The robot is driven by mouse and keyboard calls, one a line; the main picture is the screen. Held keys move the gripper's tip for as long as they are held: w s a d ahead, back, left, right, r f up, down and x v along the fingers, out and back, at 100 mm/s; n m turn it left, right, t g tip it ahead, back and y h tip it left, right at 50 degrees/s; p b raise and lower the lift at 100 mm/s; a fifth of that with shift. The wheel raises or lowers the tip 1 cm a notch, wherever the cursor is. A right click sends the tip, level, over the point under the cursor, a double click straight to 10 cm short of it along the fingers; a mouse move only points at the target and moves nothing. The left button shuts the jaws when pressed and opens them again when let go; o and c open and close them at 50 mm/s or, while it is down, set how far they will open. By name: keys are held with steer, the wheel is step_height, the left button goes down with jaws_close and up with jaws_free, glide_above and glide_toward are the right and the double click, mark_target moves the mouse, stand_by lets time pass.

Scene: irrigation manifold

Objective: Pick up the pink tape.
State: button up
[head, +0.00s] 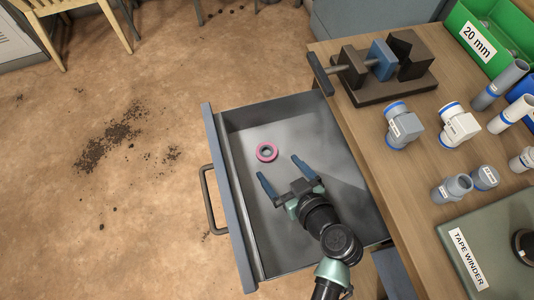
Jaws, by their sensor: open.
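My gripper (281,168) is over the drawer, to the right of and slightly below the tape in the picture. Its two blue fingers are spread apart with nothing between them. The tape lies clear of the fingers, just beyond the left fingertip. The gripper's height above the drawer floor is hard to tell.
The drawer's front panel with its handle (207,200) is on the left. The wooden bench (425,215) on the right carries a vise (385,68), several pipe fittings, a green 20 mm bin (483,47) and a tape winder (482,248). The rest of the drawer looks empty.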

mark_target(264, 149)
steer(key=x, duration=0.7)
steer(key=shift+w+d+f, duration=0.2)
steer(key=shift+w+f, duration=0.1)
steer(key=shift+f, duration=0.05)
steer(key=shift+c, duration=0.2)
steer(key=c, duration=1.3)
